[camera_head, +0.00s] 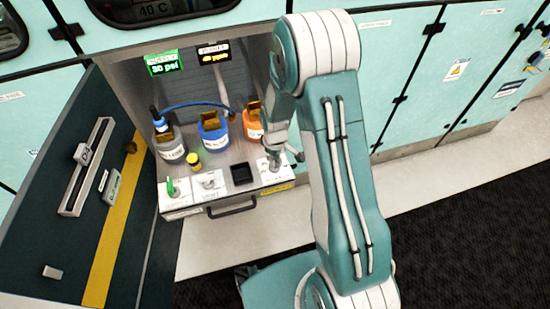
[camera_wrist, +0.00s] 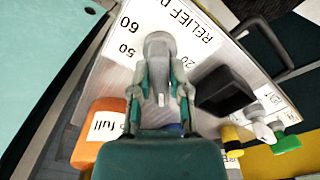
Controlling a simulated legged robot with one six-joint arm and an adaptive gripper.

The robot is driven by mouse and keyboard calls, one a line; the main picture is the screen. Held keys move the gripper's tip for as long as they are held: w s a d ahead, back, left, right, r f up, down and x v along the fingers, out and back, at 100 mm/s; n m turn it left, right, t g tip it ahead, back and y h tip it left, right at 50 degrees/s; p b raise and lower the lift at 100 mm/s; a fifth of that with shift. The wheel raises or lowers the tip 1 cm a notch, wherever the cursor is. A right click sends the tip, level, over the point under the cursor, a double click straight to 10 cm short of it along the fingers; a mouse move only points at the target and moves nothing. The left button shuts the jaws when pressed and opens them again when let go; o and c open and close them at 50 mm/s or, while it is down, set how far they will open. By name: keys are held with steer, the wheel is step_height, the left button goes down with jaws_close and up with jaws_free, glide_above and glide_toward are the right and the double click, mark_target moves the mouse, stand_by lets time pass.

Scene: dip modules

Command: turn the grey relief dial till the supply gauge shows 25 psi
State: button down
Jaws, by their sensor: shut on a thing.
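The grey relief dial (camera_wrist: 160,44) sits on the white "RELIEF" plate with its printed scale; 20, 50 and 60 are readable in the wrist view. My gripper (camera_wrist: 160,88) is shut on the dial, with a finger on each side of it. In the head view, my gripper (camera_head: 274,150) is at the right front of the drawer panel and hides most of the dial. The supply gauge (camera_head: 164,64) is the green display at the upper left of the bay, and it appears to read 30 psi.
Grey, blue (camera_head: 214,132) and orange (camera_head: 252,125) bottles stand behind the panel. A black square socket (camera_wrist: 223,90), a yellow-capped part (camera_head: 193,160) and a green knob (camera_head: 171,187) are near the dial. An open door (camera_head: 75,185) stands left.

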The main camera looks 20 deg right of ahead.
steer(key=shift+a+n, duration=0.1)
steer(key=shift+n, duration=0.5)
steer(key=c, duration=0.7)
jaws_free()
steer(key=shift+o, duration=0.5)
steer(key=shift+a, duration=0.15)
steer(key=shift+r, duration=0.1)
steer(key=shift+r, duration=0.4)
step_height(320, 180, up, 11)
